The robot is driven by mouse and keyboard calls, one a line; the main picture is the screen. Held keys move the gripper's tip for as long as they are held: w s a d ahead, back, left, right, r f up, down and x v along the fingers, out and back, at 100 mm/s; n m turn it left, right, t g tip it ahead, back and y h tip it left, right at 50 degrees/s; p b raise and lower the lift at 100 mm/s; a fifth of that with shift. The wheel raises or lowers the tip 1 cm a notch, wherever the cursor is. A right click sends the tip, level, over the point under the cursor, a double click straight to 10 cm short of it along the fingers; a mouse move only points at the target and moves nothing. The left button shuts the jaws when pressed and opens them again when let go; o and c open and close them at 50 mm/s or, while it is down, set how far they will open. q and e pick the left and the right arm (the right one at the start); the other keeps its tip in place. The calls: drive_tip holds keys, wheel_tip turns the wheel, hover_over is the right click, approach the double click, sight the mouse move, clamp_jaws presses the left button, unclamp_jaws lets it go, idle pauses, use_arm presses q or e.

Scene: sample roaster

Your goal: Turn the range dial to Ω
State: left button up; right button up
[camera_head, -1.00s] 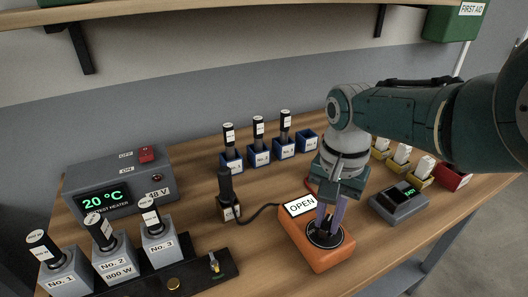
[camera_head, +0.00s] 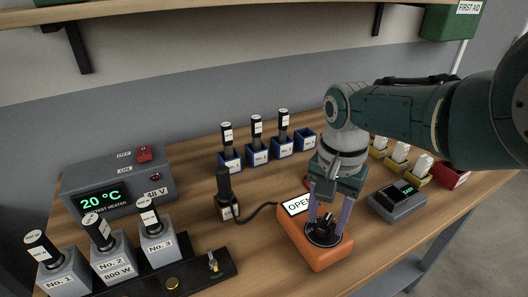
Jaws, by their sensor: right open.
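An orange meter (camera_head: 322,262) lies on the wooden bench, with a label reading OPEN (camera_head: 296,206) on its upper part. Its round black range dial (camera_head: 322,233) is on the lower part of its face. My right gripper (camera_head: 326,226) comes down from above over the dial, with its two purple fingers spread on either side of the dial's middle. The fingers and wrist hide part of the dial and label, and I cannot read the dial's marks or its pointer. My left gripper is out of view.
A black probe (camera_head: 224,188) in a holder stands left of the meter, its cable running to it. A small grey device (camera_head: 398,205) sits close on the right. Labelled blue holders (camera_head: 256,155) stand behind, and a grey heater box (camera_head: 115,185) is at left.

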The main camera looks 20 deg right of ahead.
sight(326, 220)
wheel_tip(326, 220, up, 8)
drive_tip(key=p, duration=0.6)
drive_tip(key=shift+r+p, duration=0.25)
drive_tip(key=shift+p, duration=0.15)
drive_tip(key=shift+r, duration=0.7)
